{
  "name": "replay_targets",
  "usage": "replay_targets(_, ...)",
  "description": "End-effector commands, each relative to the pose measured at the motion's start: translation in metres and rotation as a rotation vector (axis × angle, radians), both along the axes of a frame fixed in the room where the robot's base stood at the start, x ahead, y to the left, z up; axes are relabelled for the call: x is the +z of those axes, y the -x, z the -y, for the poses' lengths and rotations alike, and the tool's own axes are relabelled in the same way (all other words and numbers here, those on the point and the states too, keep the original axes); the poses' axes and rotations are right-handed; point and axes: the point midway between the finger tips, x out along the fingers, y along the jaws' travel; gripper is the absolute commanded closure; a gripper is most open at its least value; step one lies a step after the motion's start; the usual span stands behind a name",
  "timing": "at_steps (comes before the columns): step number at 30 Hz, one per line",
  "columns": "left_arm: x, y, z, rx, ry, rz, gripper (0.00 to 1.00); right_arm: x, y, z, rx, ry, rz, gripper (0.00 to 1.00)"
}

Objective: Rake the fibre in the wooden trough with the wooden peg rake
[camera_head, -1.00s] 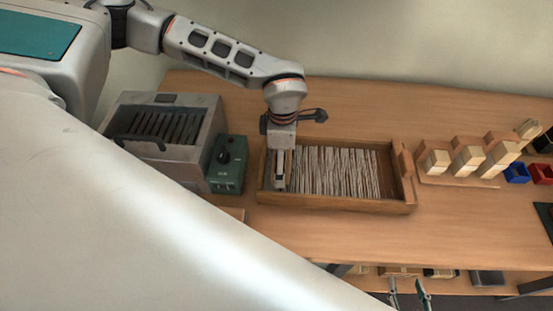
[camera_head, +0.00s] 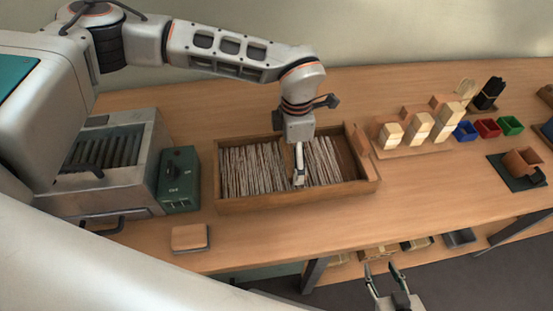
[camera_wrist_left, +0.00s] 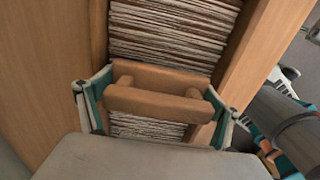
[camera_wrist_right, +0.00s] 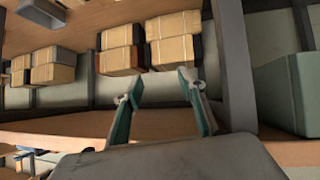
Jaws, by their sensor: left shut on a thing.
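The wooden trough (camera_head: 290,200) stands on the bench, holding rows of grey-white fibre (camera_head: 250,168). My left gripper (camera_head: 299,178) points down into the trough, right of its middle, with fibre on both sides. In the left wrist view, its teal fingers hold the wooden peg rake (camera_wrist_left: 150,101) at its two ends. The rake lies across the trough over the fibre (camera_wrist_left: 165,45); its peg tips are hidden, so I cannot tell how deep they reach. My right gripper (camera_head: 380,270) is open and empty, in front of the bench's front edge.
A grey metal machine (camera_head: 140,145) and a green control box (camera_head: 178,180) stand left of the trough. A small wooden block (camera_head: 189,237) lies in front. Wooden stands with pale blocks (camera_head: 420,128) and coloured bins (camera_head: 488,128) are at right. Boxes (camera_wrist_right: 175,40) sit beneath the bench.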

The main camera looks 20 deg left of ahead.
Motion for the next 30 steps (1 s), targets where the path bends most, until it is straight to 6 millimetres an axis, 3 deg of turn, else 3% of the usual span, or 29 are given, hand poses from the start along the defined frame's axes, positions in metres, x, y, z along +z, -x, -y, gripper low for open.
replay_targets(17, -0.003, -0.037, 0.077, 0.0, 0.001, 0.0, 0.34, -0.04, 0.01, 0.001, 0.002, 0.006, -0.028, 0.6)
replay_targets(24, -0.003, -0.052, 0.107, -0.001, 0.0, -0.001, 0.34, -0.047, 0.007, 0.004, 0.004, 0.022, -0.022, 0.6)
replay_targets(30, -0.001, -0.057, 0.12, 0.001, 0.0, -0.001, 0.34, -0.044, 0.0, 0.008, 0.002, 0.03, -0.004, 0.6)
